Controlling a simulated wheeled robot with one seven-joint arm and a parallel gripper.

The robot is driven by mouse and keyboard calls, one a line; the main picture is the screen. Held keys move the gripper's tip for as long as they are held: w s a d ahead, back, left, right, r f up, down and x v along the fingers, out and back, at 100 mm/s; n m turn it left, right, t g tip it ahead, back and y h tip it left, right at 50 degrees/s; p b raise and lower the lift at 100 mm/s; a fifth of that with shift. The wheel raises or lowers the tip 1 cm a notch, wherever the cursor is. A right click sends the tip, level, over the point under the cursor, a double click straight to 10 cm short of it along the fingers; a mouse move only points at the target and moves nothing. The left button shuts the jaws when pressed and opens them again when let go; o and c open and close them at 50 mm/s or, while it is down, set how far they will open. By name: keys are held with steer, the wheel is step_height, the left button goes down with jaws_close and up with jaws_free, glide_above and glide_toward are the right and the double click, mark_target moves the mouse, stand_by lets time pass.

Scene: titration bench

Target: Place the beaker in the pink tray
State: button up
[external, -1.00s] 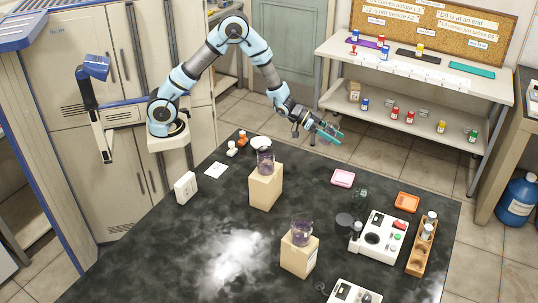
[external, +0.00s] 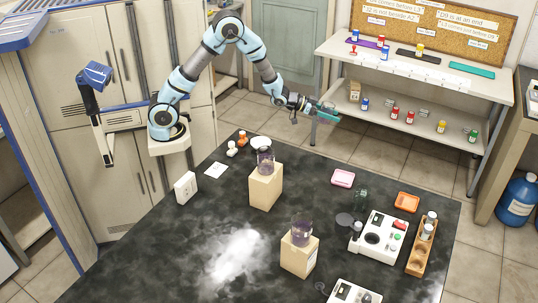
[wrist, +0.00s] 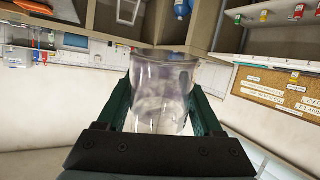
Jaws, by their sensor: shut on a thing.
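My gripper (external: 329,113) is raised, up and to the left of the pink tray (external: 343,178) in the external view. In the wrist view its two dark green fingers (wrist: 161,108) are shut on a clear glass beaker (wrist: 163,85) and touch its sides. The held beaker is hard to make out in the external view. The pink tray lies on the dark bench top near its far right edge and looks empty.
Two more glass beakers with purplish tint stand on wooden blocks, one at the back (external: 265,160) and one in front (external: 301,233). Right of the pink tray are an orange tray (external: 407,202), a white device (external: 378,240) and a wooden rack (external: 421,250). A shelf (external: 420,80) stands behind.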

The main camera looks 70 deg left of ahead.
steer(key=w+d+r+m+g+h+b, duration=0.1)
steer(key=d+r+m+h, duration=0.1)
steer(key=d, duration=0.2)
steer(key=w+d+r+m+g+h, duration=0.1)
steer(key=w+d+r+m+h, duration=0.1)
steer(key=d+h, duration=0.15)
steer(key=m+g+h+b, duration=0.55)
steer(key=m+g, duration=0.95)
steer(key=g, duration=0.3)
glide_above(338, 176)
steer(key=shift+m+y, duration=0.3)
step_height(338, 176, down, 10)
steer(key=shift+d+f+p, duration=0.15)
steer(key=shift+f+p, duration=0.05)
steer(key=shift+p, duration=0.3)
steer(key=shift+f, duration=0.15)
steer(key=o, duration=1.5)
